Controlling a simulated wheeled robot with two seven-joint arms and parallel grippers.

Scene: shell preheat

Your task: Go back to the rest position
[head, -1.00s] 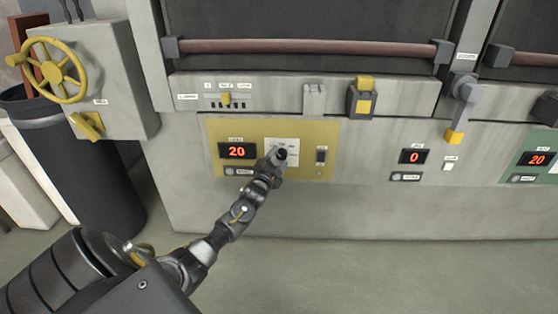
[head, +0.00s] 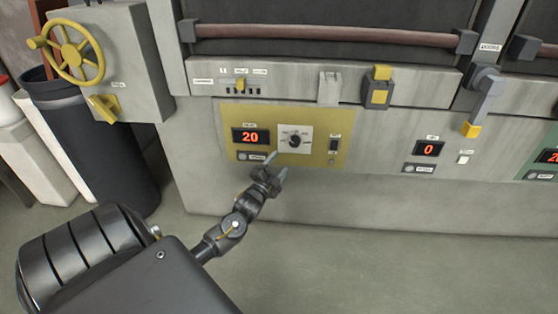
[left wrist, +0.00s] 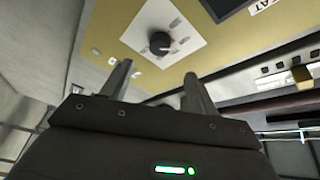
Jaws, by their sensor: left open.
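My left gripper (head: 277,168) is open and empty. It is in front of the lower edge of the yellow control panel (head: 341,118), below a black rotary knob (head: 295,141) on a white plate, and apart from it. The left wrist view shows the two spread fingers (left wrist: 158,88) with the knob (left wrist: 160,43) beyond them. The panel's red display (head: 250,137) reads 20. My left arm reaches in from the lower left. My right gripper is not in view.
A grey machine front holds a yellow handwheel (head: 75,52), a long brown handle bar (head: 320,32), a yellow-tipped lever (head: 481,97) and a display (head: 428,149) reading 0. A dark bin (head: 105,150) stands at left. The floor (head: 350,265) in front is clear.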

